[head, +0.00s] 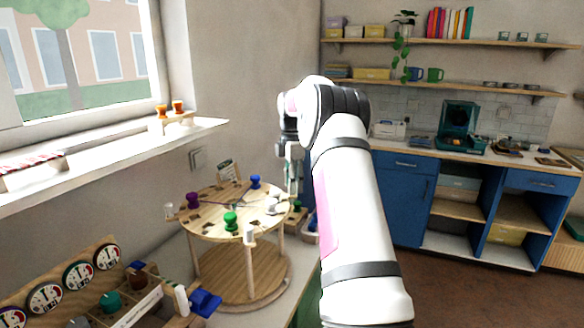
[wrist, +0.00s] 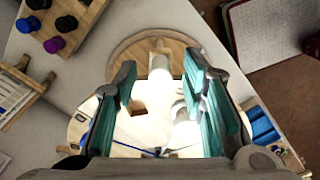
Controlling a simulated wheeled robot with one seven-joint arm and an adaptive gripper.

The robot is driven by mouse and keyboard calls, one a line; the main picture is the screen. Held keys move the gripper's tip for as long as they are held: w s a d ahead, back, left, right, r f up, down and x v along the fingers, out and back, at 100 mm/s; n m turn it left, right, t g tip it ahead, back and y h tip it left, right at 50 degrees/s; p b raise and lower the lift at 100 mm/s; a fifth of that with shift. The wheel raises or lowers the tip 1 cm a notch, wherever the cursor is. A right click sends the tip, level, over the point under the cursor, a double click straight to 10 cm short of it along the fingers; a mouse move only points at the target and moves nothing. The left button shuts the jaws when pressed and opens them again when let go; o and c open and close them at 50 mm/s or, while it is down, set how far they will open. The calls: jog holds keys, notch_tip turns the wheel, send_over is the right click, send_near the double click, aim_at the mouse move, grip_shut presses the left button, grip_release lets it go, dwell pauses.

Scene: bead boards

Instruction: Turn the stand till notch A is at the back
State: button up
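The stand is a round wooden turntable with a pale top disc (head: 212,205) on posts above a lower base disc (head: 240,290). Its top has small dark notches and carries a purple bobbin (head: 193,201), a blue one (head: 255,182), a green one (head: 230,221) and white ones, such as a front one (head: 249,236). I cannot make out a letter A at any notch. My gripper (head: 292,188) is over the stand's back right edge, partly hidden by my arm. In the wrist view its teal fingers (wrist: 160,78) are apart, with a white peg (wrist: 160,66) showing in the gap, touching neither finger.
A rack with round dials (head: 77,276) and bobbins stands at the front left. A blue piece (head: 205,302) lies beside it. The window sill (head: 110,146) is to the left. Blue cabinets (head: 403,190) stand behind on the right.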

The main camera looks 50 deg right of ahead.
notch_tip(320, 180, up, 11)
dwell(0.4)
dwell(0.5)
